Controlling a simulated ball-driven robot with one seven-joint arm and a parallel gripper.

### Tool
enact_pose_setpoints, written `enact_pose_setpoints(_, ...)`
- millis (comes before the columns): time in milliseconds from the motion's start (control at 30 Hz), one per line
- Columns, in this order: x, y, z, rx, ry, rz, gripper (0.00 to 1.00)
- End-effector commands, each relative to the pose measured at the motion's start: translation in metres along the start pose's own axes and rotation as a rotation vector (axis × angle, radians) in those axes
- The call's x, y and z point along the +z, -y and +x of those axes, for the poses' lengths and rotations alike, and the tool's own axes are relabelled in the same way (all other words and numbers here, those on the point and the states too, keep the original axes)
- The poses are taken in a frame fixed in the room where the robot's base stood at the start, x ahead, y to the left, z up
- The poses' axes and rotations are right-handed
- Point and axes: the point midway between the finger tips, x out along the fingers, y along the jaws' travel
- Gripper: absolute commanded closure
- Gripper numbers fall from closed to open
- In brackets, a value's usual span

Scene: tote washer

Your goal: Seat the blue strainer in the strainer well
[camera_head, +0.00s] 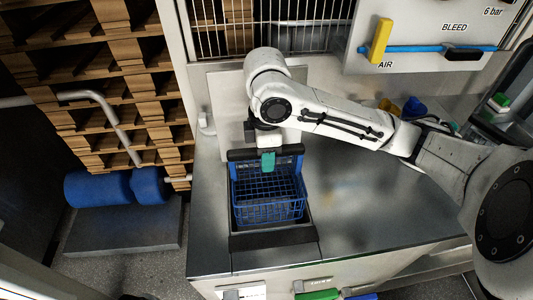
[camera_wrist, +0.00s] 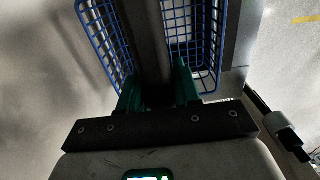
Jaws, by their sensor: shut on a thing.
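The blue strainer (camera_head: 268,200) is a wire basket with a dark bar handle across its top. In the head view it is at or over the strainer well (camera_head: 272,239), a black-rimmed rectangular opening in the steel counter. Its lower part overlaps the well, and I cannot tell whether it is inside or just above. My gripper (camera_head: 268,162) comes down from above, its teal fingers shut on the dark bar. In the wrist view the gripper (camera_wrist: 158,85) grips the bar, with blue mesh of the strainer (camera_wrist: 104,38) on both sides. The strainer's bottom in the well is hidden.
The steel counter (camera_head: 370,205) is clear right of the well. A panel with a yellow lever (camera_head: 381,40) and blue pipe is at upper right. A wire rack (camera_head: 265,25) stands behind. Pallets (camera_head: 120,75) and blue rolls (camera_head: 112,188) are at left.

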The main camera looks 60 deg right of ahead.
Motion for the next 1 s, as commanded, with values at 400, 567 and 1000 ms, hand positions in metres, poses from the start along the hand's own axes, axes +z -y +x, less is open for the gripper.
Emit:
enact_pose_setpoints(400, 0.0, -0.001, 0.018, 0.002, 0.0, 0.0, 1.0)
enact_pose_setpoints(567, 0.0, -0.001, 0.022, 0.002, 0.0, 0.0, 1.0)
enact_pose_setpoints(1000, 0.0, -0.001, 0.022, 0.002, 0.0, 0.0, 1.0)
